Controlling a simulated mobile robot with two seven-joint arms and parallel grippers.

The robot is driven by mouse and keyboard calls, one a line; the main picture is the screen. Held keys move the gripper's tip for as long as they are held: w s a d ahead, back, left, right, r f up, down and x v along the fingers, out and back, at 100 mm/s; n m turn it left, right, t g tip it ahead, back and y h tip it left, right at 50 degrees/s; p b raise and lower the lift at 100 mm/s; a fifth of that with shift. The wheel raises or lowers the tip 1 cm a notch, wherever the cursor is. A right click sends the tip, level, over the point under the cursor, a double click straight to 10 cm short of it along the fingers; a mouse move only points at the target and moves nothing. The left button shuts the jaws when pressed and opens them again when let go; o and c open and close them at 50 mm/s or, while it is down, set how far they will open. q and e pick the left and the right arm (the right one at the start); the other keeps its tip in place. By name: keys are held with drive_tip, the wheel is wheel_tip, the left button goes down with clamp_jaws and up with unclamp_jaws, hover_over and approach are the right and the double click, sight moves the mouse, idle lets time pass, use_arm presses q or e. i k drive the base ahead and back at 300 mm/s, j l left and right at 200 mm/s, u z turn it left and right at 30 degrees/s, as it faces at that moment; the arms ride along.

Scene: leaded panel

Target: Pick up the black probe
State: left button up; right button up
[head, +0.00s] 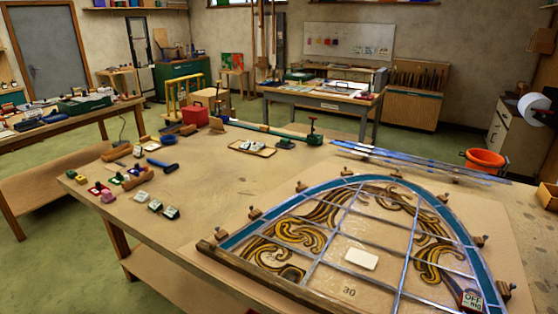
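I cannot make out a black probe for certain in the head view. A small dark device with a display reading "OFF" (471,300) sits at the lower right corner of the leaded panel (362,230). Neither of my grippers is in view.
The large workbench (195,225) fills the foreground. Small coloured pieces (108,195) and a dark blue tool (162,164) lie at its left. Wooden blocks (255,213) surround the panel.

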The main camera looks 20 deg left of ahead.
sight(171, 213)
drive_tip(key=u, duration=1.3)
drive_tip(key=i+j, duration=0.4)
